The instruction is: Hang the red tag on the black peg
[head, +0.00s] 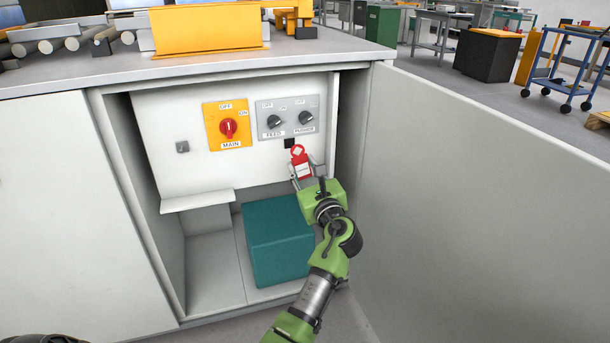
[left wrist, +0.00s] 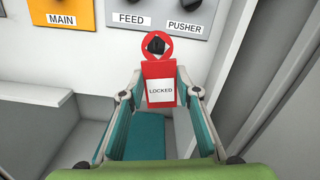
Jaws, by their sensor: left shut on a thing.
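The red tag (head: 301,165) has a ring at its top and a white label reading LOCKED. My left gripper (head: 305,172) is shut on the tag's lower part, ring upward. The black peg (head: 289,143) sticks out of the white panel below the grey switch plate. In the head view it shows just up and left of the ring. In the left wrist view the tag (left wrist: 159,72) faces me and the dark peg (left wrist: 155,44) shows through its ring. I cannot tell whether the peg tip is inside the ring. My right gripper is not in view.
The panel sits inside an open cabinet, with a yellow MAIN switch (head: 228,127) and a grey plate (head: 288,117) with FEED and PUSHER knobs above the peg. A teal box (head: 278,240) stands on the cabinet floor. The open door (head: 480,200) stands to the right.

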